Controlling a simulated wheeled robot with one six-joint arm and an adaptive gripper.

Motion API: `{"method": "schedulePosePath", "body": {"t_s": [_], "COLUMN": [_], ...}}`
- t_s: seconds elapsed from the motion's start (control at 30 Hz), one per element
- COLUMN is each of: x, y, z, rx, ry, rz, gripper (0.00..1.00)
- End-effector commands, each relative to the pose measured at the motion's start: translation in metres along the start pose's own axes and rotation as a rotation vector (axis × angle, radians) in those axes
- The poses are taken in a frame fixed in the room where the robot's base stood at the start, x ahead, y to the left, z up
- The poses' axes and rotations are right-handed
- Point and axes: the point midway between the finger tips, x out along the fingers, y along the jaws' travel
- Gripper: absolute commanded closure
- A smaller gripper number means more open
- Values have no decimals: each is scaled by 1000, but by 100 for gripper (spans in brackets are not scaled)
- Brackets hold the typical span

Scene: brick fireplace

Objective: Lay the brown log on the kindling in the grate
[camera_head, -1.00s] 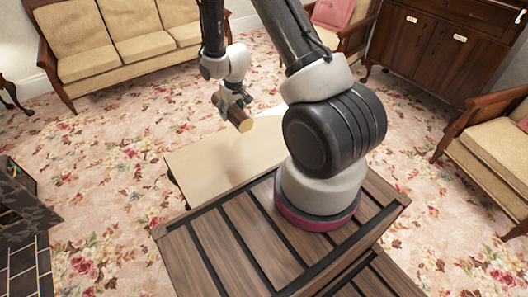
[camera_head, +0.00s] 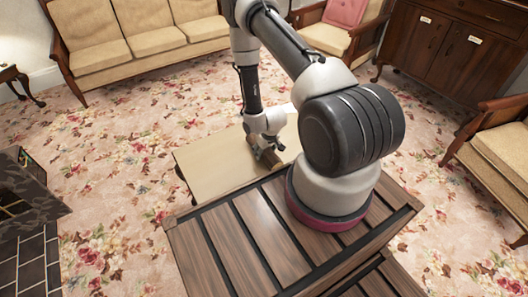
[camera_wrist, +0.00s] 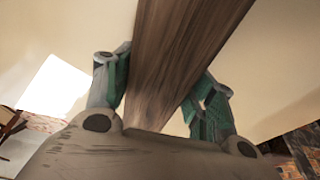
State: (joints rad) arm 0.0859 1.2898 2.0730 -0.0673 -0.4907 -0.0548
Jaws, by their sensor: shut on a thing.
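The brown log (camera_head: 263,157) is in my gripper (camera_head: 266,152), over the pale table in front of my base. In the wrist view the wood-grained log (camera_wrist: 185,60) runs from the top edge down between the two green-padded fingers of my gripper (camera_wrist: 163,88), which are shut on it. Whether the log touches the table top cannot be told. The dark fireplace (camera_head: 22,195) is at the left edge of the head view; the grate and kindling cannot be made out there.
The pale table (camera_head: 205,170) has bare room left of the log. Open floral carpet (camera_head: 120,215) lies between table and fireplace. A sofa (camera_head: 150,35) stands behind, armchairs (camera_head: 495,145) and a dark cabinet (camera_head: 450,50) to the right.

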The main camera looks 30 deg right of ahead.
Motion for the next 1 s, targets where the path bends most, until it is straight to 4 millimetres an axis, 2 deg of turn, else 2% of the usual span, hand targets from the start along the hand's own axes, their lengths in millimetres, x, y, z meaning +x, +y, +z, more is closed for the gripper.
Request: {"method": "schedulePosePath", "body": {"t_s": [0.4,0.43,0.53,0.87,1.0], "x": [8,8,8,7,-4], "y": [0,0,0,0,0], "z": [2,2,2,2,0], "rx": [0,0,0,0,0], "ry": [1,0,1,1,2], "rz": [0,0,0,0,0], "gripper": [81,43,25,23,23]}}
